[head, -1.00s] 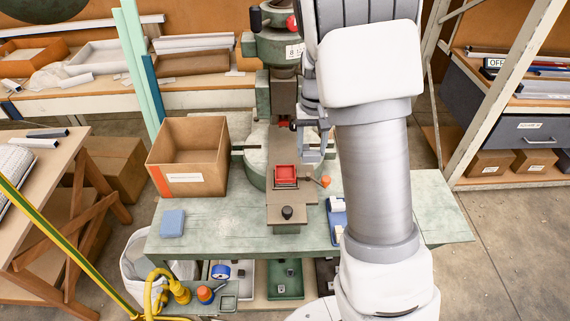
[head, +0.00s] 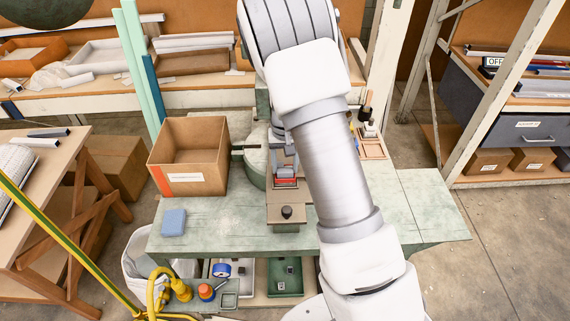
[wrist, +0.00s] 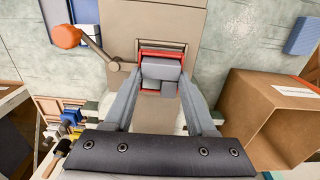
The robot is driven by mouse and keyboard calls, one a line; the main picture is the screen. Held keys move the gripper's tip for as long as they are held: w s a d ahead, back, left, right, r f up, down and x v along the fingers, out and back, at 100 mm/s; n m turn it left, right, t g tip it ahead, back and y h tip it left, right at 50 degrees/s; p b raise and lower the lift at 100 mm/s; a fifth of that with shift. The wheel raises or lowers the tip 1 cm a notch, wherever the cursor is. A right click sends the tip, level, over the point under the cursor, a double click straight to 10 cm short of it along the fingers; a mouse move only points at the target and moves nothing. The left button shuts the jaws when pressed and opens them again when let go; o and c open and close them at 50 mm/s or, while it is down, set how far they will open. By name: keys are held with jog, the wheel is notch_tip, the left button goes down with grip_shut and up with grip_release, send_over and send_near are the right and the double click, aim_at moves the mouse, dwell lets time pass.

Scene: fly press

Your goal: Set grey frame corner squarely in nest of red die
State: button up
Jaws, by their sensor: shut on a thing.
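The red die (wrist: 160,53) sits on the brown press bed (wrist: 170,20); its red rim shows around the grey frame corner (wrist: 161,72) in the wrist view. In the head view only a red strip of the die (head: 286,183) shows below my gripper (head: 284,168). My gripper (wrist: 161,78) is shut on the grey frame corner, one finger on each side. The corner is over the die and overlaps its nest in the wrist view. I cannot tell whether it touches the nest floor or hangs just above it. My arm hides much of the press in the head view.
A lever with an orange knob (wrist: 67,36) stands beside the die. An open cardboard box (head: 188,155) is left of the press, with a blue pad (head: 173,222) in front. A black knob (head: 286,212) stands on the bed's front.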

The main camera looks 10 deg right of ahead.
aim_at(285, 168)
jog(key=shift+f, duration=0.3)
jog(key=shift+s+f+b, duration=0.3)
jog(key=shift+f+b, duration=0.15)
jog(key=shift+b, duration=0.1)
jog(key=o, duration=1.3)
jog(key=shift+o, duration=0.2)
jog(key=shift+a+r+p, duration=0.1)
jog(key=shift+r+p, duration=0.45)
jog(key=s+r+t, duration=0.1)
jog(key=s+r, duration=0.2)
jog(key=r, duration=0.7)
jog(key=s+r, duration=0.3)
jog(key=r, duration=0.8)
jog(key=s+r+n+t, duration=0.1)
jog(key=s+r+t, duration=0.1)
jog(key=s, duration=0.8)
jog(key=s+r+n+t, duration=0.1)
jog(key=s+r, duration=0.3)
jog(key=s, duration=0.5)
jog(key=shift+s+r+t, duration=0.15)
jog(key=shift+s+t, duration=0.25)
jog(key=shift+t, duration=0.4)
